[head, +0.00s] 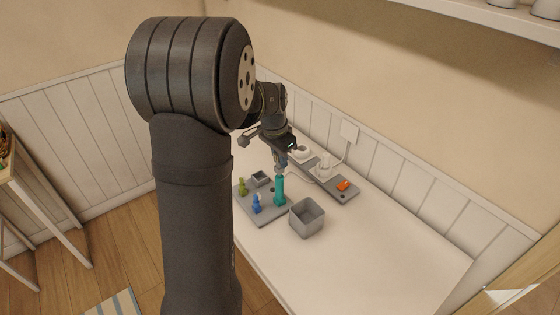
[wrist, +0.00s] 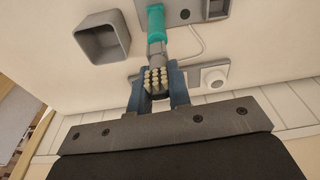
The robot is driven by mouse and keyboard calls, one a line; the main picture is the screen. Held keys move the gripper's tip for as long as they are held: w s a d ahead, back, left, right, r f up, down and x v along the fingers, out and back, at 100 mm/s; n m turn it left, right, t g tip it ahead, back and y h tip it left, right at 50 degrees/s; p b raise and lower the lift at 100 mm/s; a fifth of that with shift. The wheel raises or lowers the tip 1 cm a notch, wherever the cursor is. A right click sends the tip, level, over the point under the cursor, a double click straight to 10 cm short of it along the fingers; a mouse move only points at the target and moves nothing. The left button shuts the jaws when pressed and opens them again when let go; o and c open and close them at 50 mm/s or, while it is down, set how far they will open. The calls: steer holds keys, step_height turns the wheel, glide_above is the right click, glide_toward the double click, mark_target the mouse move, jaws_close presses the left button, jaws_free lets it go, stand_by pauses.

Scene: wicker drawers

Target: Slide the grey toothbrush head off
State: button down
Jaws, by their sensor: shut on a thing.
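The teal toothbrush handle (head: 279,190) stands upright on a grey tray (head: 268,213) on the white table. It also shows at the top of the wrist view (wrist: 155,20). The grey toothbrush head (wrist: 157,50) is in line with the handle's end, with its pale bristles facing the wrist camera. I cannot tell whether there is a small gap at the joint. My gripper (wrist: 159,92) has its blue fingers shut on the head, one on each side of the bristles. In the head view my gripper (head: 281,160) is directly above the teal handle.
A green figure-like item (head: 242,187), a blue one (head: 256,204) and a small grey cup (head: 260,179) are on the tray. An open, empty grey bin (head: 307,219) stands to the right. The table's right side is clear.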

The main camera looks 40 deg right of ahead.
steer(key=shift+r, duration=1.35)
